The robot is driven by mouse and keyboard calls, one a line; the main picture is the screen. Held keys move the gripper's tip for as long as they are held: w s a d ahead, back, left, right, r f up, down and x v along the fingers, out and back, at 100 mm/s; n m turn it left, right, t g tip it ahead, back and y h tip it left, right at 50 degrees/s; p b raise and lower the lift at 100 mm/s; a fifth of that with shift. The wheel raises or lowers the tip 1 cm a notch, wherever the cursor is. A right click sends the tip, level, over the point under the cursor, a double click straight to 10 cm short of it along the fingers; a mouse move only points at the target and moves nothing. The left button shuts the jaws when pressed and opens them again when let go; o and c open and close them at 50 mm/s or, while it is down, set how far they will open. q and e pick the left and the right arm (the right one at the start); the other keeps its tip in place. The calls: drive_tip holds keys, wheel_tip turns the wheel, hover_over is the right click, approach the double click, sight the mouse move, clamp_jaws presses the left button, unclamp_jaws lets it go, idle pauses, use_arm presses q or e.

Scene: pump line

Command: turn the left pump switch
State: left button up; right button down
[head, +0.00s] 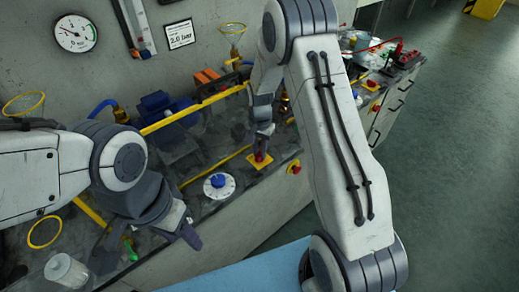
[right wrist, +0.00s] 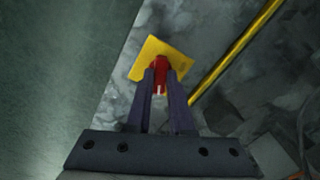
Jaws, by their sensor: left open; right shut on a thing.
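The left pump switch is a red knob (head: 260,157) on a yellow plate (head: 256,166) on the bench top, near its front edge. In the right wrist view, the red knob (right wrist: 159,68) sits between the fingertips, with its yellow plate (right wrist: 147,52) behind it. My right gripper (head: 263,142) points down and is shut on the knob; its fingers (right wrist: 160,88) flank the knob and hide part of it. A pale mark shows on the knob. My left gripper (head: 148,245) is open over the left part of the bench, away from the switch.
A blue dial on a white disc (head: 219,186) lies left of the switch. A red button on yellow (head: 294,167) is on the bench front. Another red switch (head: 372,84) is further right. A yellow rail (right wrist: 235,50) runs beside the switch. A green item (head: 130,248) is by my left gripper.

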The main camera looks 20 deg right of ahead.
sight(259, 153)
drive_tip(key=n, duration=0.6)
drive_tip(key=shift+r+n+p, duration=0.1)
drive_tip(key=shift+n+p, duration=0.2)
drive_tip(key=shift+p, duration=0.1)
drive_tip(key=n, duration=0.6)
drive_tip(key=shift+w, duration=0.1)
drive_tip(key=shift+n, duration=0.3)
drive_tip(key=c, duration=0.8)
unclamp_jaws()
wheel_tip(259, 153, up, 10)
drive_tip(key=shift+r, duration=0.2)
